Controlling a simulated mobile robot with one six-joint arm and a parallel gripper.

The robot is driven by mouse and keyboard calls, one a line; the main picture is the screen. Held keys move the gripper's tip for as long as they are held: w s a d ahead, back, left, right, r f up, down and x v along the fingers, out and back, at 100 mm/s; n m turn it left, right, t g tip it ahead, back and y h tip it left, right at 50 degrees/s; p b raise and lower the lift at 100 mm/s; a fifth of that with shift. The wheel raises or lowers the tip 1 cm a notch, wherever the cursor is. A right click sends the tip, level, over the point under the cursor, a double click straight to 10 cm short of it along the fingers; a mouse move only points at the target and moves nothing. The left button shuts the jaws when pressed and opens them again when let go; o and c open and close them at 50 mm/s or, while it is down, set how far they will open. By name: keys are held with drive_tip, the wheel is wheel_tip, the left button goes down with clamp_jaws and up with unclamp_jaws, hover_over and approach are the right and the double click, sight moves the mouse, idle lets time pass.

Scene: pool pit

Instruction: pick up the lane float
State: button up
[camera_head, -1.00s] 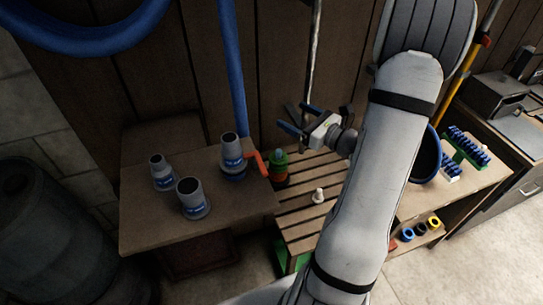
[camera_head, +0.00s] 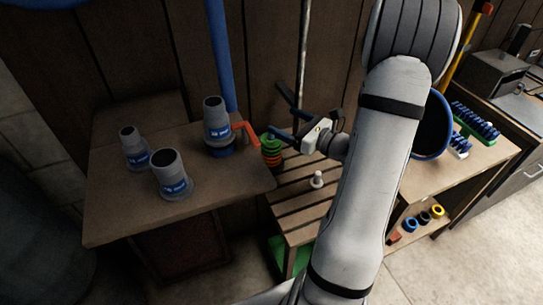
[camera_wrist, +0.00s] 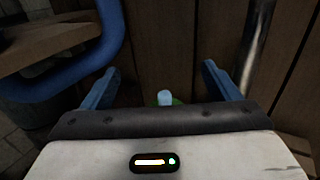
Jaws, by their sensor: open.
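A stack of green, orange and red discs (camera_head: 272,152), which looks like the lane float, stands on the slatted wooden bench beside the left table. In the wrist view a pale blue peg top with some green (camera_wrist: 165,98) shows low between the fingers; the rest of it is hidden by my gripper's body. My gripper (camera_head: 284,122) is beside and above the stack in the head view, pointing left towards the wooden wall. In the wrist view my gripper (camera_wrist: 160,70) has its two blue fingers apart with nothing held between them.
A small white knobbed piece (camera_head: 318,180) stands on the slatted bench (camera_head: 305,205). Several grey fittings with blue bands, one at the front (camera_head: 172,178), and an orange handle (camera_head: 246,131) are on the left table (camera_head: 115,205). A metal pole (camera_wrist: 257,45) rises near the right finger.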

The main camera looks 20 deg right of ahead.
drive_tip(key=b, duration=0.8)
approach(274, 140)
drive_tip(key=x, duration=0.5)
drive_tip(key=shift+a+f, duration=0.1)
drive_tip(key=shift+f, duration=0.3)
drive_tip(key=shift+r+x, duration=0.1)
drive_tip(key=shift+x, duration=1.85)
drive_tip(key=shift+r+x, duration=0.15)
drive_tip(key=shift+x, duration=1.85)
drive_tip(key=shift+c, duration=0.2)
drive_tip(key=c, duration=1.1)
wheel_tip(274, 140, up, 18)
drive_tip(key=p, duration=0.3)
